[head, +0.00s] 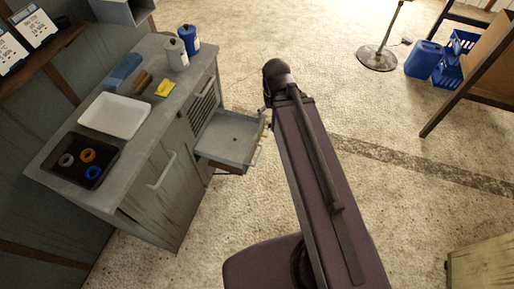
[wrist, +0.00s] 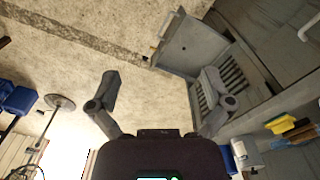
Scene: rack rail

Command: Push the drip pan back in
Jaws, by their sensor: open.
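The drip pan (head: 235,133) is a grey, shallow open tray. It sticks out of the side of the grey cabinet (head: 160,195), below a slatted vent (head: 203,104). In the wrist view the pan (wrist: 186,44) lies beyond my fingers, at upper right, with the vent (wrist: 232,72) beside it. My gripper (wrist: 160,80) is open with its fingers wide apart and nothing between them. The right finger overlaps the vent and cabinet side in that view; I cannot tell whether it touches. In the head view my arm hides most of the gripper, close to the pan's outer edge.
The cabinet top holds a white tray (head: 115,104), a dark tray (head: 47,168) with coloured rings, a yellow item (head: 165,88) and two canisters (head: 188,38). A stand (head: 377,58) and blue jug (head: 424,58) are far right. Floor beyond the pan is clear.

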